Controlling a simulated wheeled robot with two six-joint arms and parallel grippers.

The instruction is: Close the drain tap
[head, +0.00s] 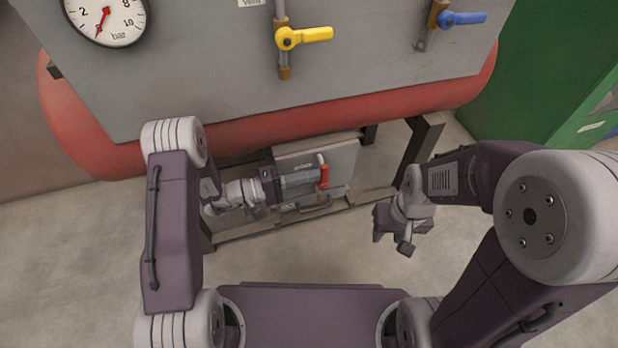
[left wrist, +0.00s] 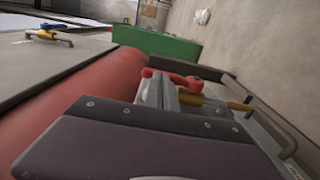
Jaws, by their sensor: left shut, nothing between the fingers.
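The drain tap has a red lever handle (head: 324,176), low under the red tank. In the head view the handle stands roughly upright in the picture. My left gripper (head: 318,181) is shut and empty, with its fingertips right beside the handle; I cannot tell if they touch. In the left wrist view the red handle (left wrist: 180,79) shows just beyond the shut fingers (left wrist: 170,90), with part of the brass tap body (left wrist: 225,102) to the right. My right gripper (head: 391,236) hangs over the floor, its fingers apart and empty.
A grey panel (head: 340,160) stands behind the tap, with a metal bar handle (head: 305,207) below. Dark frame legs (head: 412,155) flank it. Above are a yellow-handled valve (head: 305,36), a blue-handled valve (head: 462,18) and a gauge (head: 106,16). The floor in front is clear.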

